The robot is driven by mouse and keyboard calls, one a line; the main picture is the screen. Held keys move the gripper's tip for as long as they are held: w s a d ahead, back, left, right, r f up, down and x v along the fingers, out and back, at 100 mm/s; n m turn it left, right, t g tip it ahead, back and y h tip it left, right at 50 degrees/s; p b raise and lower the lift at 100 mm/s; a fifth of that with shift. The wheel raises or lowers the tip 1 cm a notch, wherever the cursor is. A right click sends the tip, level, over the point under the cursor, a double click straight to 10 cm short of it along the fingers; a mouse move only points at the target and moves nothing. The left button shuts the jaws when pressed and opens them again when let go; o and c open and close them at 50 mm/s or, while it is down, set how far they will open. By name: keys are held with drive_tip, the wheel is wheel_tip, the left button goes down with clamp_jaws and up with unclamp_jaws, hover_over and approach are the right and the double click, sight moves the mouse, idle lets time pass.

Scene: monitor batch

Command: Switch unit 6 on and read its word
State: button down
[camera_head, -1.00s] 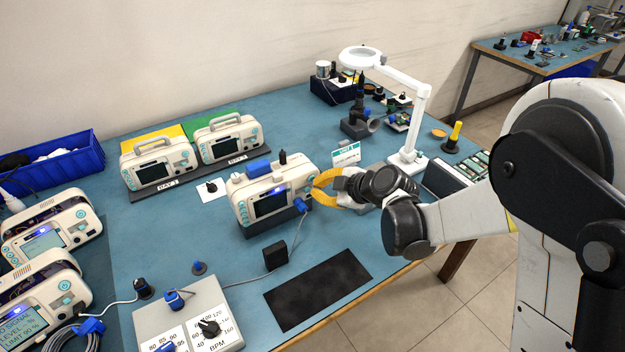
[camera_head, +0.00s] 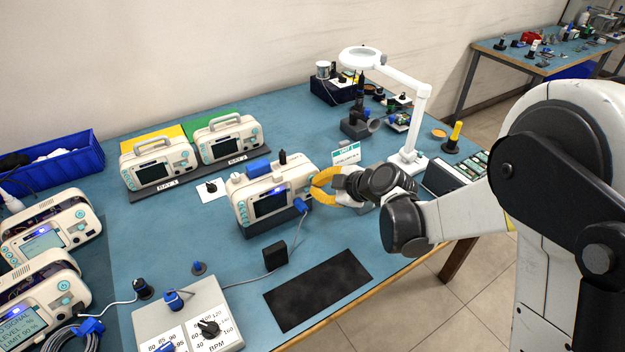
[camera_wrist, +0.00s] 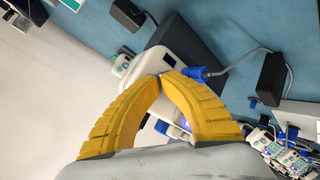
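A cream monitor (camera_head: 272,200) with a lit dark screen stands on a dark base at mid-table, a blue plug (camera_head: 301,206) at its front right. I cannot read a unit number or word on it. My gripper (camera_head: 313,187), with yellow fingers, is at the monitor's right front edge; contact cannot be told. In the wrist view my gripper (camera_wrist: 160,75) has its fingertips together, with nothing seen between them. The monitor's pale casing (camera_wrist: 166,60) lies behind the tips, and the fingers hide much of its front. The blue plug (camera_wrist: 197,73) is just right of the tips.
Two monitors stand on a rack (camera_head: 195,181) at the back. More monitors (camera_head: 48,238) are at left. A control box (camera_head: 190,313) with a dial, a black adapter (camera_head: 274,255) and cable lie in front. A black mat (camera_head: 318,290) is clear. A magnifier lamp (camera_head: 408,161) stands right.

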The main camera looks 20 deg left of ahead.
idle(0.4)
drive_tip(key=shift+s+d, duration=0.5)
drive_tip(key=shift+d, duration=0.05)
drive_tip(key=s+d+b, duration=0.1)
drive_tip(key=s+d, duration=0.2)
drive_tip(key=shift+s+d, duration=0.15)
drive_tip(key=shift+d, duration=0.25)
idle(0.5)
